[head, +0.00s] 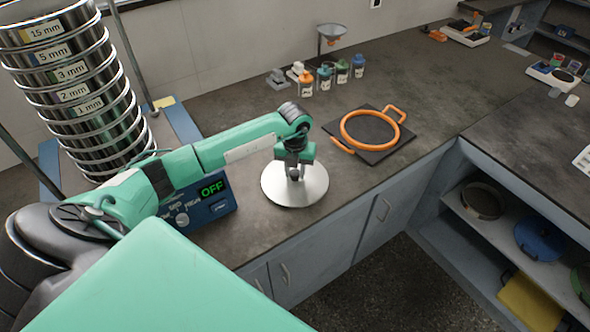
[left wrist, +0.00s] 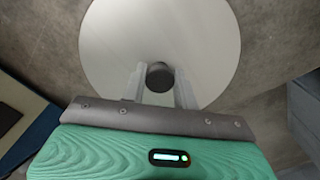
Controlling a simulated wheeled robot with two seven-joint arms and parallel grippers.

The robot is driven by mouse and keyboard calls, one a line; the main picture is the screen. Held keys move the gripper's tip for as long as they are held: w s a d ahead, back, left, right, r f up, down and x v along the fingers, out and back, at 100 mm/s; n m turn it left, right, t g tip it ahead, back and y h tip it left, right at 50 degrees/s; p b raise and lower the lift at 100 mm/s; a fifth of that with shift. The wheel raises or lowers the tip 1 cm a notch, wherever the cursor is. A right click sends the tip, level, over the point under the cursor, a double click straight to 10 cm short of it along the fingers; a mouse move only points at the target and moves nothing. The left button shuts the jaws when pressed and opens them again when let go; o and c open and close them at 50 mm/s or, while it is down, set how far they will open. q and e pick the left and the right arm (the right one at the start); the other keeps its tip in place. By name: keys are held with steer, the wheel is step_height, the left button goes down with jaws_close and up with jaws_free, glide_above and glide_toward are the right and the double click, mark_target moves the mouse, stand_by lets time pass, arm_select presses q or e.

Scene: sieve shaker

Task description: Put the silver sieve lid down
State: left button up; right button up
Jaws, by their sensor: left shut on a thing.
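The silver sieve lid (head: 308,191) is a round, pale disc over the dark counter in the head view, near the counter's front edge. I cannot tell whether it touches the counter. It fills the upper middle of the left wrist view (left wrist: 115,40), with a dark round knob (left wrist: 160,76) at its centre. My left gripper (head: 294,174) is above the lid, its fingers shut on the knob from both sides. The knob is mostly hidden by the gripper in the head view. My right gripper is not in view.
A tall stack of labelled sieves (head: 75,85) stands on the shaker at the left, its control box (head: 205,207) reading OFF. A black mat with an orange ring (head: 345,122) lies right of the lid. Several small jars (head: 325,82) stand behind. Bare counter (head: 250,100) lies between.

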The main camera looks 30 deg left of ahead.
mark_target(295, 171)
arm_select(q)
steer(key=shift+f, duration=0.15)
steer(key=o, duration=1.1)
steer(key=shift+c, duration=0.2)
step_height(295, 171, up, 7)
steer(key=shift+r+b, duration=0.1)
steer(key=shift+b, duration=0.75)
steer(key=shift+r+b, duration=0.4)
steer(key=shift+r, duration=2.2)
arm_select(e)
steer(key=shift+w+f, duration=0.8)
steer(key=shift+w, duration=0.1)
